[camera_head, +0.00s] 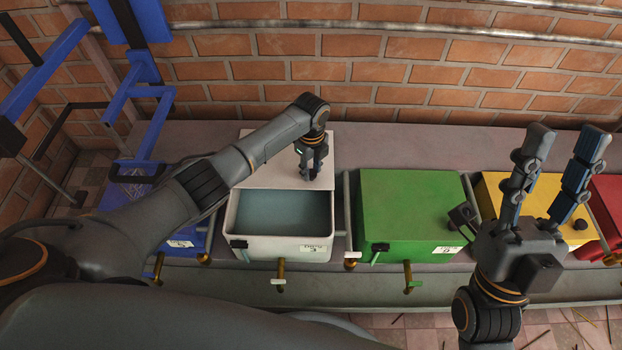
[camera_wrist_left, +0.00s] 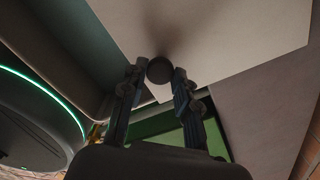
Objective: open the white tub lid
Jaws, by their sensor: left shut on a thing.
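The white tub (camera_head: 262,246) stands in the row of tubs, with its blue-grey inside showing at the front. Its white lid (camera_head: 262,147) lies back toward the brick wall, covering only the rear part. My left gripper (camera_head: 313,172) is shut on the lid's dark knob (camera_wrist_left: 159,70), near the lid's right side. In the left wrist view, the fingers (camera_wrist_left: 156,80) close around the knob, and the pale lid (camera_wrist_left: 225,40) spreads behind it. In the head view, the fingers mostly hide the knob. My right gripper (camera_head: 565,145) is open and empty, fingers up, above the yellow tub.
A green tub (camera_head: 408,205) with a closed top stands just right of the white one. Yellow (camera_head: 548,205) and red (camera_head: 607,200) tubs follow, and a blue one (camera_head: 185,235) is at left. Taps stick out in front. The bench behind is bare up to the brick wall.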

